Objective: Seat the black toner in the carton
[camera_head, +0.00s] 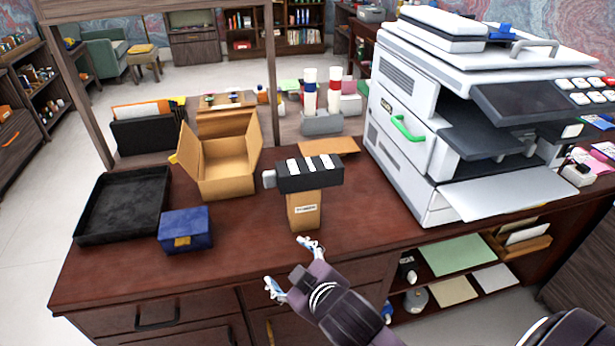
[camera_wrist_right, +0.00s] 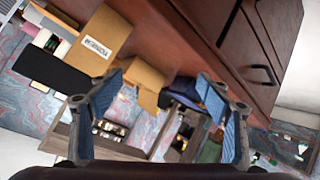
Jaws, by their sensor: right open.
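The black toner (camera_head: 310,172), a dark block with white stripes and a grey end, lies crosswise on top of a narrow tan carton (camera_head: 305,212) with a white label. In the right wrist view the toner (camera_wrist_right: 48,72) and this labelled carton (camera_wrist_right: 100,38) show at upper left. A wider tan carton (camera_head: 226,178) stands open with raised flaps, left of the toner. My right gripper (camera_head: 290,267) is open and empty, at the desk's front edge, nearer than the labelled carton and apart from it. In the right wrist view its fingers (camera_wrist_right: 160,92) are spread. My left gripper is out of view.
A blue box (camera_head: 187,231) and a black tray (camera_head: 125,207) stand at left. A large white printer (camera_head: 405,135) fills the right. A grey holder (camera_head: 321,123) with two upright tubes stands behind the toner. The desk front (camera_head: 110,275) is clear at left.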

